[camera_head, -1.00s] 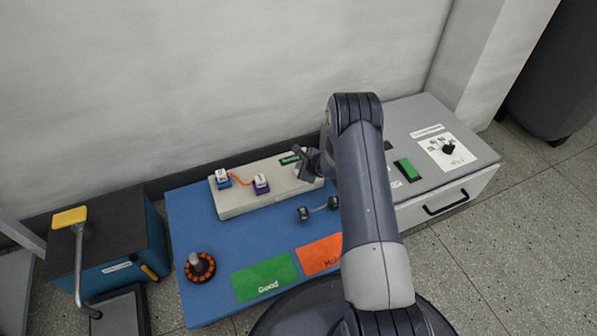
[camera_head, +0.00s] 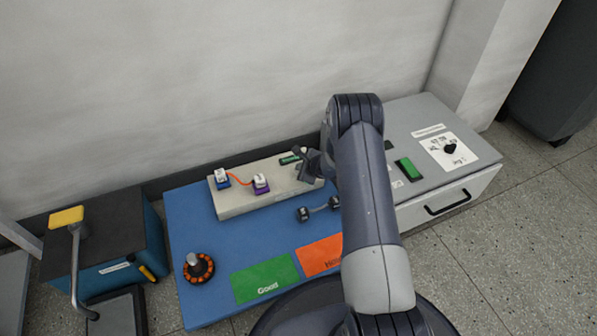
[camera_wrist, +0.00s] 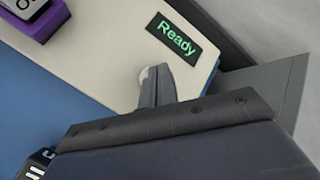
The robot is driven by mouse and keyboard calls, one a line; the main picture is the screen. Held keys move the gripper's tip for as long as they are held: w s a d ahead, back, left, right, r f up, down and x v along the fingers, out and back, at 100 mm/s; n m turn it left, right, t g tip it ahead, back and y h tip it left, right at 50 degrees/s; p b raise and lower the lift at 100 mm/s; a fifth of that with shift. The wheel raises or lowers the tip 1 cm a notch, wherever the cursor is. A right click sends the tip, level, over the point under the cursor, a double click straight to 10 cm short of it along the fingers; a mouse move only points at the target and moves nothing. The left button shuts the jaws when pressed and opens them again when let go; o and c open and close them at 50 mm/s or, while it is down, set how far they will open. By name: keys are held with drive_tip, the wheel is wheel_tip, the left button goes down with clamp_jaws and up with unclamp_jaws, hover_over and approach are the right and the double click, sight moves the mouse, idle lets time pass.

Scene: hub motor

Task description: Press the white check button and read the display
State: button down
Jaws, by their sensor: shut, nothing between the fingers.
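The display (camera_head: 290,159) sits on the top of the beige tester box (camera_head: 236,202). In the wrist view the display (camera_wrist: 174,39) reads "Ready" in green letters on black. The white check button (camera_wrist: 147,74) shows as a small pale edge just beyond my fingertips; the rest of it is hidden by them. My gripper (camera_wrist: 157,78) is shut and empty, with its tips over or at the button. I cannot tell whether they touch it.
Two plugs, blue (camera_head: 222,178) and purple (camera_head: 261,184), joined by an orange wire, sit on the box. A dark dumbbell-shaped part (camera_head: 318,209) lies in front. Green "Good" (camera_head: 265,278) and orange (camera_head: 320,256) mats, a hub motor (camera_head: 198,267) and a grey cabinet (camera_head: 440,140) stand around.

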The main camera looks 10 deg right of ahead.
drive_tip(key=shift+f, duration=0.5)
idle(0.3)
drive_tip(key=shift+r, duration=0.9)
drive_tip(key=shift+r+p, duration=0.1)
drive_tip(key=shift+p, duration=0.2)
drive_tip(key=shift+r+p, duration=1.1)
drive_tip(key=shift+r, duration=1.3)
